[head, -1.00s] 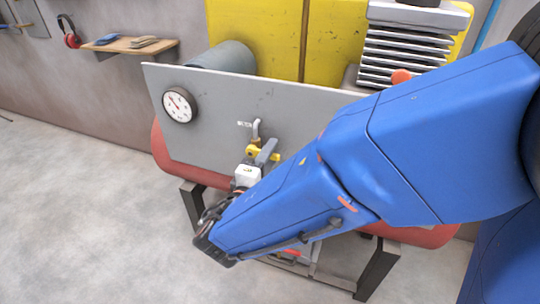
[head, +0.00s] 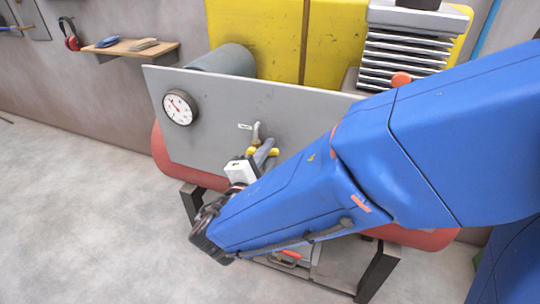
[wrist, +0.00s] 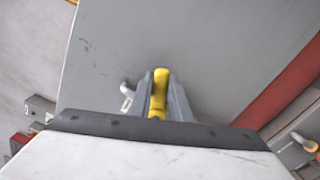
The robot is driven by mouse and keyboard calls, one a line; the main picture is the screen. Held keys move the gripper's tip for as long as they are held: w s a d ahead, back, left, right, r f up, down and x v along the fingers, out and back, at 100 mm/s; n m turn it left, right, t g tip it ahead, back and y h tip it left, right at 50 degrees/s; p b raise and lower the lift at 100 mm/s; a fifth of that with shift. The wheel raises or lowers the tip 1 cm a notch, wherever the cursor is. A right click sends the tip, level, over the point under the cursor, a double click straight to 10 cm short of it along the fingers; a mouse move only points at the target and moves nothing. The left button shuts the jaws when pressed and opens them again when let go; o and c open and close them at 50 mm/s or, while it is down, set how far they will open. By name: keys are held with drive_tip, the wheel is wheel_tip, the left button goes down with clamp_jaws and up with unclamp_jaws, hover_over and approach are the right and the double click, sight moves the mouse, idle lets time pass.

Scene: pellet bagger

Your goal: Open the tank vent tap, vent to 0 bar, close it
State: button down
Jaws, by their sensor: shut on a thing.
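The vent tap has a yellow handle (wrist: 160,88), which stands between the two grey fingers of my gripper (wrist: 162,100) in the wrist view. My gripper is shut on this handle. In the head view the gripper (head: 263,153) is at the front of the grey panel, with yellow parts of the tap (head: 274,152) showing beside its fingers. A bent metal pipe (head: 256,133) rises just above the tap. The round pressure gauge (head: 180,107) is on the panel's upper left; its needle leans to the upper left, but its figures are too small to read.
The grey panel (head: 215,130) stands before a red tank (head: 166,160) on a dark frame. A wall shelf (head: 135,47) is at the upper left, and yellow panels (head: 265,30) stand behind. The floor (head: 80,210) on the left is clear.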

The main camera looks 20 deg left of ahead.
drive_tip(key=shift+a+r+n, duration=0.2)
drive_tip(key=shift+r+n, duration=0.1)
drive_tip(key=shift+n, duration=0.55)
drive_tip(key=shift+a+r+n, duration=0.15)
drive_tip(key=shift+r+n, duration=0.15)
drive_tip(key=shift+n, duration=0.55)
drive_tip(key=c, duration=1.6)
unclamp_jaws()
drive_tip(key=shift+c, duration=0.2)
drive_tip(key=shift+r, duration=0.1)
